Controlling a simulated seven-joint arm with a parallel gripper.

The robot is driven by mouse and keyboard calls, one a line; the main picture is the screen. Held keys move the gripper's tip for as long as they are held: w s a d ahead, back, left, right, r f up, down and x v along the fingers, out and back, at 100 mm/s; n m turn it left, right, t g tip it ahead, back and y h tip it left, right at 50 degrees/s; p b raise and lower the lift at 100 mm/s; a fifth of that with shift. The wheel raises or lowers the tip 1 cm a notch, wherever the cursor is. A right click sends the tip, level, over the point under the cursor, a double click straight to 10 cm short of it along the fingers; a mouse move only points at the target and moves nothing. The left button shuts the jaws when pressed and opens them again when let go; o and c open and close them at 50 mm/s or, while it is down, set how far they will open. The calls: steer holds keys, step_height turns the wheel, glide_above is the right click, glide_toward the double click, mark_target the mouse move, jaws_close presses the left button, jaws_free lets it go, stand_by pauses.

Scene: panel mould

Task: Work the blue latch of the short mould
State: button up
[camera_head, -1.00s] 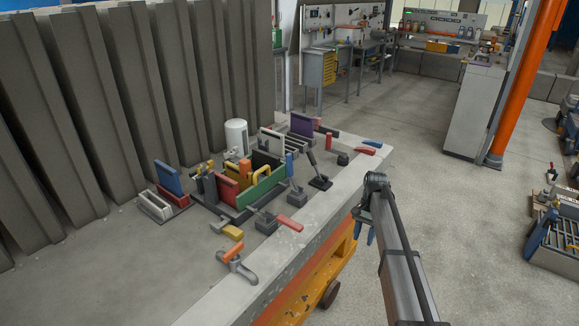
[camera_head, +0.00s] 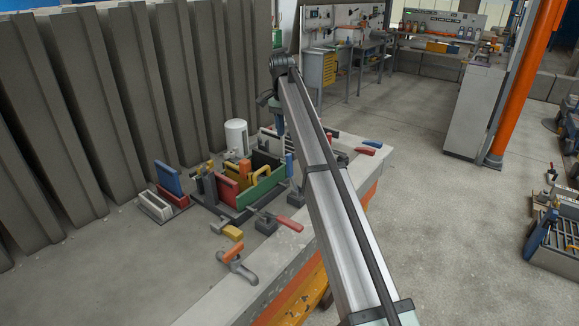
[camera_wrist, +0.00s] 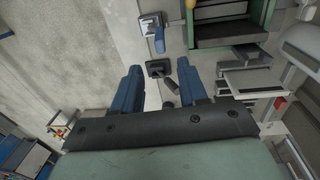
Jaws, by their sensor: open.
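My gripper (camera_head: 268,102) is open and empty, above the far part of the bench slab. In the wrist view its two blue fingers (camera_wrist: 160,75) point toward a black latch base, apart from it. A latch with a blue handle (camera_wrist: 160,40) on a light plate lies just beyond the fingertips. In the head view an upright blue handle (camera_head: 289,165) stands beside a mould with a green wall (camera_head: 262,190), partly beside my arm. Another blue handle (camera_head: 371,142) lies at the slab's far right edge. I cannot tell which mould is the short one.
A white cylinder (camera_head: 236,138) stands behind the moulds. Tall grey panels (camera_head: 100,110) line the left. My arm covers part of the slab's right side.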

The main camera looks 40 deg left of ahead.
mark_target(290, 165)
steer(key=f, duration=0.9)
steer(key=d+f, duration=0.1)
steer(key=f, duration=0.3)
steer(key=shift+d+f, duration=0.1)
steer(key=shift+f, duration=0.2)
steer(key=shift+c, duration=0.3)
jaws_close()
